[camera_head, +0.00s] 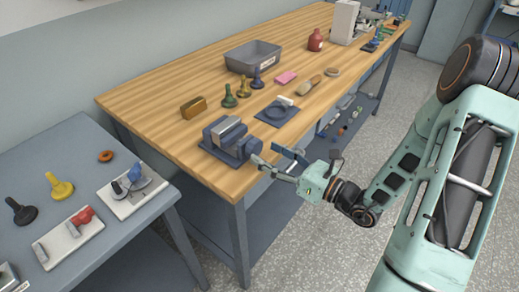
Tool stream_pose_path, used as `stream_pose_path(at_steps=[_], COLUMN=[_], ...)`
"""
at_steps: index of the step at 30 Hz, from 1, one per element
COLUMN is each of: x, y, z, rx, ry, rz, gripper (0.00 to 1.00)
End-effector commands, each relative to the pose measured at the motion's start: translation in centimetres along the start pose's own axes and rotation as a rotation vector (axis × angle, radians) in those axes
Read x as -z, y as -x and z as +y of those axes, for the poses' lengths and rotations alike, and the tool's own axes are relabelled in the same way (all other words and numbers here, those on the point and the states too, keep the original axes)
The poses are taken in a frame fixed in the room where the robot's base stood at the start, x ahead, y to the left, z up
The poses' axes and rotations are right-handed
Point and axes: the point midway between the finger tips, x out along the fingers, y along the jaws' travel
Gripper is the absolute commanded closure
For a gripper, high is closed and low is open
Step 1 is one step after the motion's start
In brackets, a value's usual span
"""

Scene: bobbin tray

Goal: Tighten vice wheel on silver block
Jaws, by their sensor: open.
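The blue-grey vice (216,146) stands at the near corner of the wooden bench, on a dark base plate. A silver block (231,129) sits at the vice's jaws. Whether the jaws press on it is too small to tell. The vice wheel (254,145) is a small grey round part at the vice's right end, facing my gripper. My gripper (272,155) reaches in from the right, beyond the bench's front edge. Its fingers are open, pointing left toward the wheel, and no object shows between them. Whether a finger touches the wheel cannot be told.
On the bench (150,95) are a grey bin (252,58), several coloured knobbed pieces, a dark plate (277,113) and a brown block (193,107). A lower grey table (75,160) on the left holds a yellow piece (60,186) and white fixtures. Floor is open to the right.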

Motion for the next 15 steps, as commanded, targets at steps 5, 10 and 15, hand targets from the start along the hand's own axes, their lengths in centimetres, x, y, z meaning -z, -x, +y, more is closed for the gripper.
stream_pose_path(at_steps=[5,10,15], x=[0.0,0.1,0.1], y=[-2.5,-3.5,-3.6], z=[0.1,0.0,0.0], rx=[-0.002,0.0,0.0], ry=[0.0,-0.002,-0.002], rz=[0.001,0.001,0.001], gripper=[0.41,0.41,0.41])
